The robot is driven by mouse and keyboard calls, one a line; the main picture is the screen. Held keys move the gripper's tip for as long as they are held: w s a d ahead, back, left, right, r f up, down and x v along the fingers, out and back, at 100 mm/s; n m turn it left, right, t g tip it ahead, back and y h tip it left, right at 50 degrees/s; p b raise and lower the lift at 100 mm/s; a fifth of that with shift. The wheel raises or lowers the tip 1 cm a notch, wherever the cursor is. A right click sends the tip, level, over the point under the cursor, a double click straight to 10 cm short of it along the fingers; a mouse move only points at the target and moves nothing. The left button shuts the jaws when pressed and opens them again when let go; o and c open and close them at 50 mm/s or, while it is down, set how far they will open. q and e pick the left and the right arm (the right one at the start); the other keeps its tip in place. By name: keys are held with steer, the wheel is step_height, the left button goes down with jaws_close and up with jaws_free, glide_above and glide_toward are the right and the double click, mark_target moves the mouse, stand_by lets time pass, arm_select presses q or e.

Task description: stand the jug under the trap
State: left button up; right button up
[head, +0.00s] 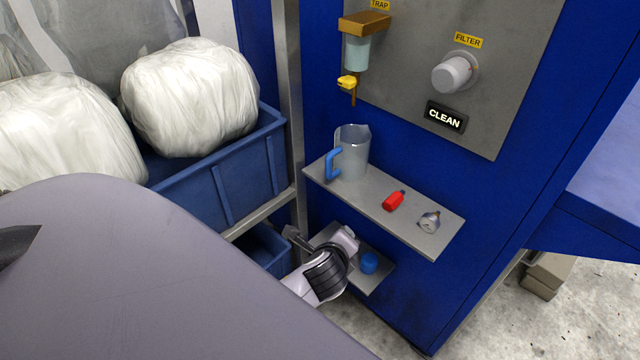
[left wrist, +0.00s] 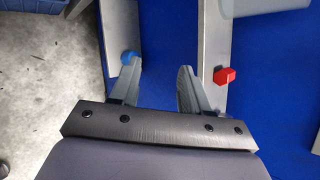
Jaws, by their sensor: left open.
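The jug (head: 354,150) is a translucent grey vessel with a blue handle on its left. It stands upright on the upper grey shelf; part of it shows at the top of the left wrist view (left wrist: 265,5). The trap (head: 357,52), a clear bowl under a brown top with a yellow tap (head: 348,83), hangs on the panel above the jug. My left gripper (head: 320,240) is low, below and in front of the upper shelf, apart from the jug. Its fingers are apart and empty in the left wrist view (left wrist: 158,85). My right gripper is not in view.
The upper shelf (head: 375,205) also holds a red piece (head: 394,201) and a metal fitting (head: 430,221). A lower shelf (head: 377,275) holds a blue piece (head: 369,263). A metal post (head: 290,100) and a blue bin (head: 215,185) with white bundles stand left.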

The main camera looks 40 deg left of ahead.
arm_select(q)
steer(key=s+d+f+n+h, duration=0.2)
steer(key=s+d+n+h, duration=0.1)
steer(key=s+n, duration=0.4)
steer(key=s+d+f+n+t+h, duration=0.1)
steer(key=s+d+f+n+h, duration=0.1)
steer(key=s+n, duration=0.6)
steer(key=shift+d+f+n+h, duration=0.4)
steer(key=shift+d+n+h, duration=0.55)
steer(key=shift+n, duration=0.25)
